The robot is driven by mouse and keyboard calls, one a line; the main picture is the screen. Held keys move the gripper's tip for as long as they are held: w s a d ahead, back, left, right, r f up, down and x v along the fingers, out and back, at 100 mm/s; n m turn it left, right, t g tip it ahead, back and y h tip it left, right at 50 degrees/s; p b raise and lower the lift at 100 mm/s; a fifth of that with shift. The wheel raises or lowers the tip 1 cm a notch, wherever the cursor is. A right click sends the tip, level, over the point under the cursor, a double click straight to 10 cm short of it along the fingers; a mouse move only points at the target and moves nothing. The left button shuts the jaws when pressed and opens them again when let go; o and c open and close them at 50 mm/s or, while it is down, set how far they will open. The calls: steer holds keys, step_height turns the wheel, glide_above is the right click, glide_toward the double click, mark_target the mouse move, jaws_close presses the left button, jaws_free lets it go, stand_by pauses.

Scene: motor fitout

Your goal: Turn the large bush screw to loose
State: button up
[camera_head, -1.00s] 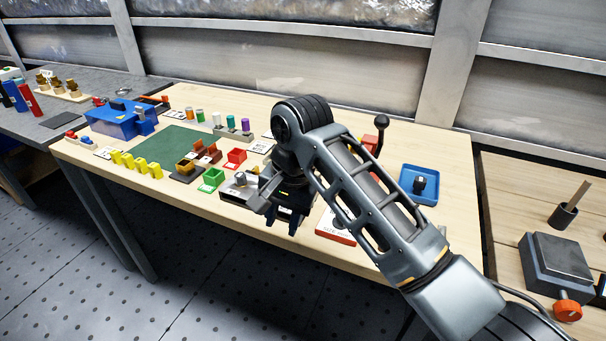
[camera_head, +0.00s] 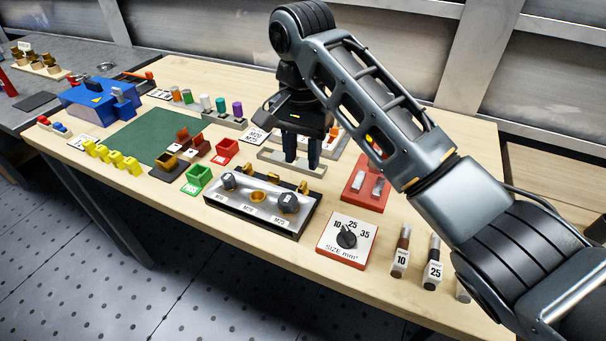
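A dark block with a silver face (camera_head: 240,212) stands near the front edge of the table, with small labels along its front. It carries a black knob-like screw on the left (camera_head: 229,181), a brass ring (camera_head: 258,196) in the middle and a larger-looking black screw on the right (camera_head: 289,203). How far each screw is turned is too small to tell. My gripper (camera_head: 302,162) points down behind the block, beyond the right screw. Its two dark fingers are apart with nothing visible between them. It appears clear of the screws.
Behind the block is a low grey holder (camera_head: 275,157), partly hidden by my fingers. To the right are a red tray (camera_head: 352,192), a size dial (camera_head: 333,253) and dark-handled tools (camera_head: 401,250). Green (camera_head: 198,180) and red (camera_head: 225,151) bins stand left. The green mat (camera_head: 150,138) is mostly bare.

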mark_target(302, 184)
step_height(302, 184, down, 7)
steer(key=shift+b, duration=0.85)
jaws_close()
